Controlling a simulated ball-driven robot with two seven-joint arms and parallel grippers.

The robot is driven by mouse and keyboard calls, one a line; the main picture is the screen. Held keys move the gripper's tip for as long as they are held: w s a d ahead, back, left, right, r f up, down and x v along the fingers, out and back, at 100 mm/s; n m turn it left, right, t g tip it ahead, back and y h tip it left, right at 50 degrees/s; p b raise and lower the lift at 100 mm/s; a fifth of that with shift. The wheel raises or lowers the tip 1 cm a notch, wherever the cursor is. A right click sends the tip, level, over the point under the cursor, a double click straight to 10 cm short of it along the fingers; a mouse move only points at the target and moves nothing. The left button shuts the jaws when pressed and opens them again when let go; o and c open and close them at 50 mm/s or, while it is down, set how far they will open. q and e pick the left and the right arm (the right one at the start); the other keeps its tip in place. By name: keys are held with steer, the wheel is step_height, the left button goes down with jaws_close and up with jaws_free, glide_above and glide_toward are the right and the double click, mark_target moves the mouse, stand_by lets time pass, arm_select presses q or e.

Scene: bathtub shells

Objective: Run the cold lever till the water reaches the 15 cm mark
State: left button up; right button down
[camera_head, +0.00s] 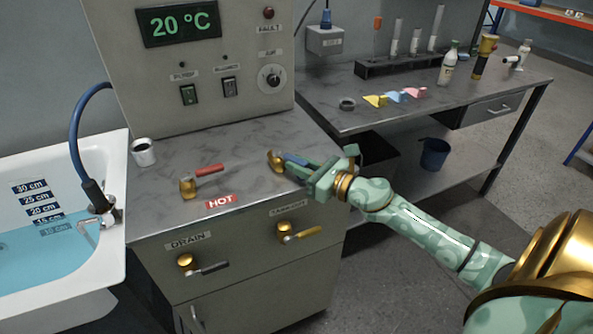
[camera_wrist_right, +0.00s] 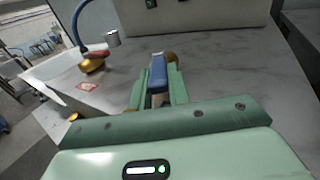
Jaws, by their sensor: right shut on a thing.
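The blue cold lever (camera_head: 296,159) sticks out from a brass valve (camera_head: 275,161) on the counter. My right gripper (camera_head: 308,169) is shut on the blue lever. In the right wrist view the lever (camera_wrist_right: 158,72) lies between the two green fingers. The tub (camera_head: 118,192) at left holds blue water (camera_head: 35,258). Its depth labels run from 30 cm (camera_head: 29,187) down to 10 cm (camera_head: 56,230). The water line lies close to the 15 cm label (camera_head: 48,218), and the 10 cm label is under water. My left gripper is not in view.
A red hot lever (camera_head: 209,170) stands left on the counter, near a metal cup (camera_head: 143,152). Drain (camera_head: 207,269) and another lever (camera_head: 302,235) are on the cabinet front. A panel display (camera_head: 178,22) reads 20 °C. A blue hose (camera_head: 75,130) arches over the tub.

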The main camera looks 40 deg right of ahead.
stand_by(0.3)
steer(key=c, duration=1.3)
jaws_free()
steer(key=v, duration=1.6)
steer(key=shift+s+d, duration=0.1)
steer(key=shift+s, duration=0.1)
steer(key=shift+c, duration=0.4)
